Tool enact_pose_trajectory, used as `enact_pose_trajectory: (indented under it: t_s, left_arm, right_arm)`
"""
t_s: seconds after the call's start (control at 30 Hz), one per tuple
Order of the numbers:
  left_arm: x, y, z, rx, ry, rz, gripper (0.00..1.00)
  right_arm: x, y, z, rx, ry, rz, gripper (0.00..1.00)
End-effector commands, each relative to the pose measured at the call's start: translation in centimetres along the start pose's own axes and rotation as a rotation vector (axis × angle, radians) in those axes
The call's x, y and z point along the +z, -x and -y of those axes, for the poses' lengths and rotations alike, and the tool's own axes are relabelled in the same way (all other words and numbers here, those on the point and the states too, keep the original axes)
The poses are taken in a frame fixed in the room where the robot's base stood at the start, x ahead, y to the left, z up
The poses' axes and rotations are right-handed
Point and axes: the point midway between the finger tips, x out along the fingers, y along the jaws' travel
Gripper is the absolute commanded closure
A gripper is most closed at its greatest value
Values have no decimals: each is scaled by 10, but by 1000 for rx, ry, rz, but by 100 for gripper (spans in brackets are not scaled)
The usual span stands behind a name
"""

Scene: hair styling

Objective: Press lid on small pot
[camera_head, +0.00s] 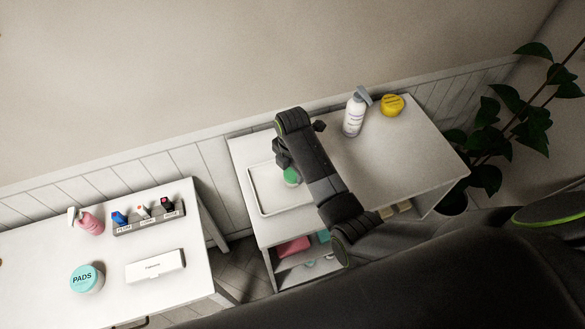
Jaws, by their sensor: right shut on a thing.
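A small round green lid (292,177) shows at the right part of a white tray (262,205) on the right-hand table. My right gripper (286,165) is over the tray and shut on this green lid. The gripper and arm cover much of that spot. I cannot tell whether a small pot is under the lid or whether the two touch. My left gripper is not in view.
A white pump bottle (353,116) and a yellow tub (392,104) stand at the table's back. The left table holds a pink spray bottle (91,224), a rack (150,225) of several small bottles, a PADS tub (87,279) and a white case (155,267). A plant (500,120) stands right.

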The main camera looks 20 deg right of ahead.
Motion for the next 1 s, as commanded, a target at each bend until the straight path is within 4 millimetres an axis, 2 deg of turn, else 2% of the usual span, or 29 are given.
enact_pose_trajectory:
  t_s: [0.9, 0.93, 1.0]
  left_arm:
    - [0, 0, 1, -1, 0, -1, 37]
    - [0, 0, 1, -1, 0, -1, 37]
    - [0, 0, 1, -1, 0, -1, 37]
  right_arm:
    - [0, -5, 0, -1, 0, 0, 73]
    - [0, -5, 0, -1, 0, 0, 51]
    - [0, -5, 0, -1, 0, 0, 42]
